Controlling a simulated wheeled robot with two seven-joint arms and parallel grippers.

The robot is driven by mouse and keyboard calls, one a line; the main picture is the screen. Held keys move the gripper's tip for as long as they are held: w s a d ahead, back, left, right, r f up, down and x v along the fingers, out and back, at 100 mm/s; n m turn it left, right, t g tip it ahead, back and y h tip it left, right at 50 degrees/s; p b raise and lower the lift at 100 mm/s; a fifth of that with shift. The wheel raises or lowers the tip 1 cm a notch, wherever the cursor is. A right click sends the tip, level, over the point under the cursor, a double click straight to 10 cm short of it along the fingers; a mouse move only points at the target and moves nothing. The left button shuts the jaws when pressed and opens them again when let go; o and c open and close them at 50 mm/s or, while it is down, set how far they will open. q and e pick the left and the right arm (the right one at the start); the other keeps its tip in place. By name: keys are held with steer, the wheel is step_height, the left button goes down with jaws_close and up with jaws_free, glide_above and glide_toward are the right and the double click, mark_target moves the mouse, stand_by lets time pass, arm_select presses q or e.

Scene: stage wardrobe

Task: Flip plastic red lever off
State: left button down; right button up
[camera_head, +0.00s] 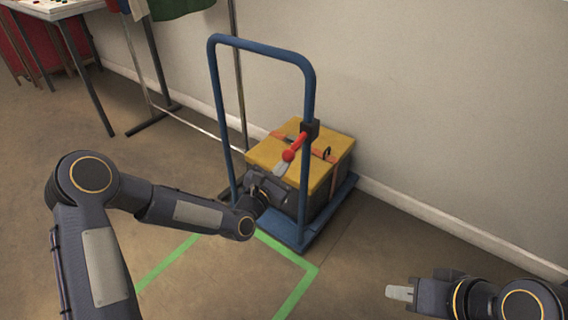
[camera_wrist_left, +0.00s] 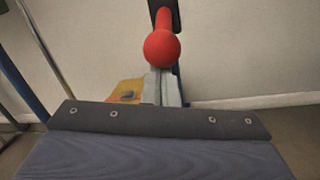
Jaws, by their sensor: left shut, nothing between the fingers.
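The red lever (camera_head: 294,147) sticks out from a dark block (camera_head: 311,128) on the right upright of a blue trolley handle, slanting down to the left in the head view. In the left wrist view its round red knob (camera_wrist_left: 162,48) is straight ahead, just beyond the fingertips. My left gripper (camera_head: 282,170) is shut and empty, its pale fingertips just below the knob; whether they touch it I cannot tell. The fingers also show in the left wrist view (camera_wrist_left: 162,90). My right gripper (camera_head: 399,293) is at the lower right, away from the lever, its fingers apparently together.
The blue trolley (camera_head: 309,232) carries a dark chest with a yellow lid (camera_head: 333,145), beside the wall. Green tape (camera_head: 295,291) marks the floor in front. A table (camera_head: 52,10) and a clothes rack stand at the upper left. Floor between the arms is clear.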

arm_select(q)
step_height(320, 180, up, 6)
steer(key=s+g+y+p, duration=0.1)
steer(key=g+y+p, duration=0.2)
steer(key=p, duration=1)
steer(key=shift+a+m+g, duration=0.3)
steer(key=shift+a+g, duration=0.1)
steer(key=shift+g, duration=0.7)
steer(key=shift+r, duration=0.4)
step_height(320, 180, down, 4)
steer(key=a+f+b, duration=0.1)
steer(key=a+b, duration=0.1)
steer(key=b, duration=0.3)
steer(key=d+r+p+v, duration=0.1)
steer(key=p+v, duration=0.1)
steer(key=v, duration=0.8)
steer(key=shift+r, duration=0.25)
steer(key=shift+a, duration=0.1)
